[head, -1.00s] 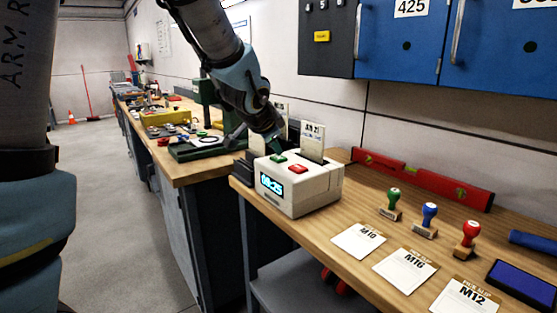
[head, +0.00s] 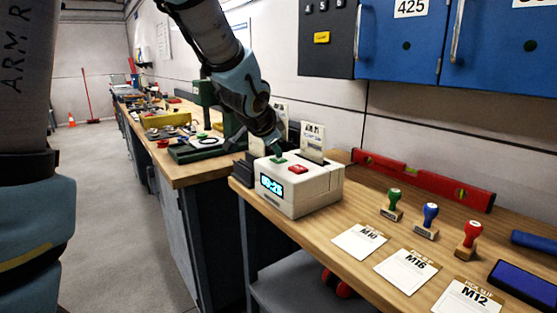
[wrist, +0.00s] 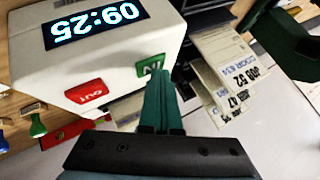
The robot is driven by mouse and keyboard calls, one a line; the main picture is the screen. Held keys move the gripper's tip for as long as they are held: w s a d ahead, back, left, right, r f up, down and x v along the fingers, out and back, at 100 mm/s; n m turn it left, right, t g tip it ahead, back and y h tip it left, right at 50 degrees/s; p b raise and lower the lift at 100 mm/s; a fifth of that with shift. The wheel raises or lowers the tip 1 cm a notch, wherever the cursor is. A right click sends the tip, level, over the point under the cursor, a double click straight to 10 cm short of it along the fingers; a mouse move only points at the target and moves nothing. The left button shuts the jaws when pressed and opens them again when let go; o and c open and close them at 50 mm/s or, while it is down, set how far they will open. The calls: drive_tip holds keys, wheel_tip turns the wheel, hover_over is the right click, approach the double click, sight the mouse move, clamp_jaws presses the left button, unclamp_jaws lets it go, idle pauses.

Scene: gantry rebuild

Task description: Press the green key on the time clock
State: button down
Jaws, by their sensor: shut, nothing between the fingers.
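The time clock (head: 305,195) is a white box on the wooden bench, with a lit display on its front. Its green key (head: 277,161) is on top, left of the red key (head: 298,169). In the wrist view the green key (wrist: 151,68) is partly hidden behind my fingertips, and the red key (wrist: 87,91) reads OUT. My gripper (head: 278,153) is shut and empty, pointing down with its tips at the green key. In the wrist view the tips (wrist: 157,76) overlap its edge; whether the key is pushed down I cannot tell.
A card (head: 313,138) stands upright in the clock's top. To the right are several handled stamps (head: 429,216), pick slips (head: 406,268), a blue ink pad (head: 523,285) and a red level (head: 425,181). Blue cabinets (head: 470,50) hang above.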

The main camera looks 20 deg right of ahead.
sight(276, 161)
idle(0.4)
drive_tip(key=shift+r+p, duration=0.8)
wheel_tip(276, 161, up, 5)
drive_tip(key=p, duration=0.4)
drive_tip(key=shift+r+p, duration=0.1)
drive_tip(key=shift+p, duration=0.25)
